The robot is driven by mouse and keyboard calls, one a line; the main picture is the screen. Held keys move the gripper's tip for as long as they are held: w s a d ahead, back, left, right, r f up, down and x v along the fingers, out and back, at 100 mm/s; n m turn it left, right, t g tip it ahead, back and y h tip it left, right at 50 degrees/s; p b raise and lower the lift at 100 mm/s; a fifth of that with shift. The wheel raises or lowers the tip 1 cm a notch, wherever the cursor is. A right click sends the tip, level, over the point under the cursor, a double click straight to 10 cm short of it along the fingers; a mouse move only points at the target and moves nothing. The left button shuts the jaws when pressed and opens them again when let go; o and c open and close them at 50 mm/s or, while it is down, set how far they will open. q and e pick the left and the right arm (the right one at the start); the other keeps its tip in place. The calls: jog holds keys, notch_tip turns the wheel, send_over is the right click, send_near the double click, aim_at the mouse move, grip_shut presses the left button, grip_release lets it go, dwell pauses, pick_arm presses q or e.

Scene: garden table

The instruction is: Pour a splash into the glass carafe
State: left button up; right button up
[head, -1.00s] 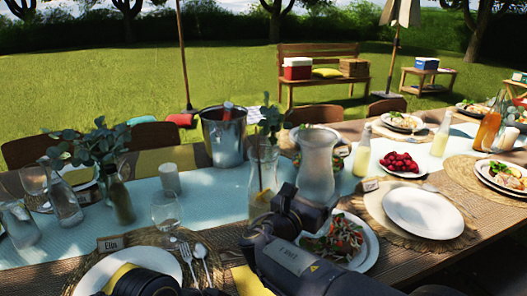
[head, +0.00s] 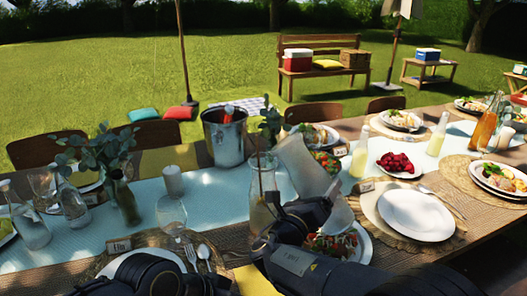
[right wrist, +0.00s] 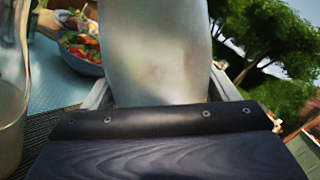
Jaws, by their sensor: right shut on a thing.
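My right gripper (head: 312,212) is shut on a pale, frosted-looking pitcher (head: 303,165). The pitcher is raised and tilted, its mouth leaning left toward the glass carafe. It fills the middle of the right wrist view (right wrist: 158,50). The glass carafe (head: 262,200) stands upright on the table just left of my right gripper, with a thin stick-like thing inside. Part of clear glass, likely the carafe (right wrist: 12,115), shows at the left edge of the right wrist view. I see no stream of liquid. My left arm's dark end (head: 150,276) is low at the front; its fingers cannot be made out.
A metal ice bucket (head: 224,140) stands behind the carafe. A wine glass (head: 171,213) is to its left. A salad plate (head: 335,245) lies under my right forearm, and an empty white plate (head: 415,215) lies right of it. A pale bottle (head: 360,155) stands behind.

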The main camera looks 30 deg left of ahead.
aim_at(327, 184)
jog(key=shift+w+d+r+n+p, duration=0.1)
jog(key=shift+d+r+n+p, duration=0.1)
jog(key=shift+r+n+p, duration=0.3)
jog(key=shift+d+r+n+p, duration=0.2)
jog(key=shift+r+p, duration=0.1)
jog(key=shift+r, duration=0.35)
jog(key=shift+d+r+n+y+p, duration=0.15)
jog(key=shift+d+n+y+p, duration=0.15)
jog(key=shift+n, duration=0.25)
jog(key=shift+d+r+n+y+p, duration=0.15)
jog(key=shift+n+p, duration=0.2)
jog(key=shift+n, duration=0.2)
jog(key=r+n+p, duration=0.1)
jog(key=p, duration=0.1)
jog(key=r+n+p, duration=0.1)
jog(key=r+p, duration=0.1)
jog(key=r+n+y+p, duration=0.1)
jog(key=n, duration=0.1)
jog(key=shift+d+r+t+p, duration=0.3)
jog(key=shift+d+t+p, duration=0.1)
jog(key=shift+a+r+n+p, duration=0.25)
jog(key=shift+r+n+p, duration=0.25)
jog(key=shift+p, duration=0.35)
jog(key=shift+a+r+n+p, duration=0.25)
jog(key=shift+r+n+p, duration=0.15)
jog(key=shift+n+p, duration=0.35)
jog(key=shift+a+r+y+p, duration=0.1)
jog(key=shift+r+y+p, duration=0.15)
jog(key=shift+p, duration=0.3)
